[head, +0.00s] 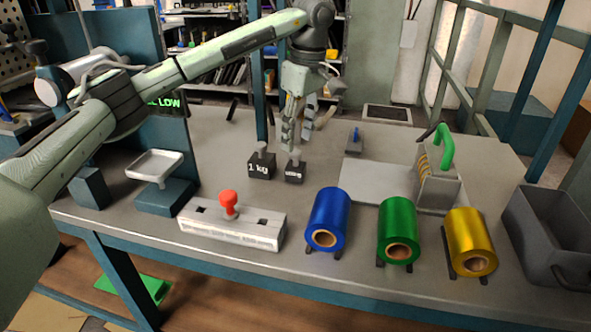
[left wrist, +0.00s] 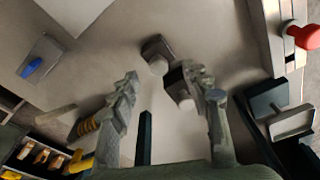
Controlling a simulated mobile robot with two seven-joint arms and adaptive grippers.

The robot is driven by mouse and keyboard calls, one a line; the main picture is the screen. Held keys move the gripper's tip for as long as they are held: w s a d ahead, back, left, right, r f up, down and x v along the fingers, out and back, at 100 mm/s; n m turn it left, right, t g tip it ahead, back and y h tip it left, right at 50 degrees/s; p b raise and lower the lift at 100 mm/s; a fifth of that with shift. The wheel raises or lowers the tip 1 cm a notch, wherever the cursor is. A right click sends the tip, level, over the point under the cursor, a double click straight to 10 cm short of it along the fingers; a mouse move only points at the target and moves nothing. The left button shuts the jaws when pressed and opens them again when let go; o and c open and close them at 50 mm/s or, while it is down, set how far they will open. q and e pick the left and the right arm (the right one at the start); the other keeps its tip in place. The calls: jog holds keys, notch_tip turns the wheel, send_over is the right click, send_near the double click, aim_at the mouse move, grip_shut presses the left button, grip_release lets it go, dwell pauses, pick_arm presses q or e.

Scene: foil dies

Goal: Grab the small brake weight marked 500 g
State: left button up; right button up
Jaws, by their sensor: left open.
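The small dark weight (head: 294,173) stands on the bench, its marking small and blurred, with a pale knob on top. Just to its left stands a larger dark weight (head: 261,167) marked 1 kg. My left gripper (head: 297,138) is open, pointing down above and just behind the small weight, with nothing in it. In the left wrist view, the small weight (left wrist: 153,46) lies just beyond the fingertips (left wrist: 163,78), between their lines. The 1 kg weight (left wrist: 175,76) is partly hidden by the right-hand finger there. My right gripper is not in view.
In front are a grey block with a red knob (head: 229,204) and blue (head: 328,215), green (head: 397,225) and gold (head: 468,238) foil rolls. A scale with a white pan (head: 158,163) stands left. A green-handled device (head: 440,175) and grey bin (head: 550,235) are right.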

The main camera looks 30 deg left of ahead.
aim_at(296, 152)
pick_arm(q)
jog(key=f, duration=0.3)
jog(key=a+f, duration=0.1)
jog(key=f, duration=0.1)
jog(key=shift+w+f, duration=0.2)
jog(key=shift+d, duration=0.1)
grip_shut()
jog(key=shift+r, duration=0.1)
